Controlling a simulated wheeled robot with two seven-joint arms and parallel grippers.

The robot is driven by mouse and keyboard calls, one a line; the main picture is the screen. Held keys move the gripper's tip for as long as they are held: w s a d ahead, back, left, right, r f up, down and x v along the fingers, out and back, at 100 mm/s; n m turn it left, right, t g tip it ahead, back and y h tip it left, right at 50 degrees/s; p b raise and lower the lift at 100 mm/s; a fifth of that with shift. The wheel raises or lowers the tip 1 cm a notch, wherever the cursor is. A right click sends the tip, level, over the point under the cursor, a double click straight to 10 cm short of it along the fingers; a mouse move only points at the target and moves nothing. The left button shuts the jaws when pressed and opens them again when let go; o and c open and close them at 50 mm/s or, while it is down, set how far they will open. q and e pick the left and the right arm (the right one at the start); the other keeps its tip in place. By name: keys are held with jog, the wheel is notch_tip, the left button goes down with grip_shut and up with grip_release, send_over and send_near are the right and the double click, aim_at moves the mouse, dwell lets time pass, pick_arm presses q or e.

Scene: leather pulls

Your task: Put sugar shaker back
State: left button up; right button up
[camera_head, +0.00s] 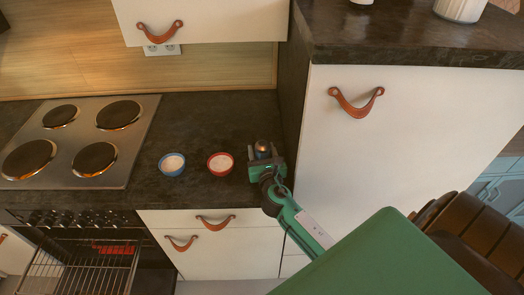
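The sugar shaker, a small dark container with a shiny rounded top (263,147), is at the right end of the dark counter, beside the tall white cabinet. My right gripper (264,156) is around it, with one finger on each side. Whether the fingers press on it is too small to tell. Its lower part is hidden by the gripper, so I cannot tell whether it touches the counter. My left gripper is not in view.
A blue bowl (172,164) and a red bowl (220,164) with white contents stand left of the gripper. A four-plate hob (78,141) is farther left, above an open oven (80,265). A higher dark counter (400,35) tops the cabinet (390,150).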

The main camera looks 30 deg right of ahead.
jog(key=shift+o, duration=0.6)
jog(key=shift+s+r, duration=0.1)
jog(key=shift+r, duration=0.05)
jog(key=b+v, duration=0.2)
jog(key=v, duration=0.8)
jog(key=shift+v, duration=0.9)
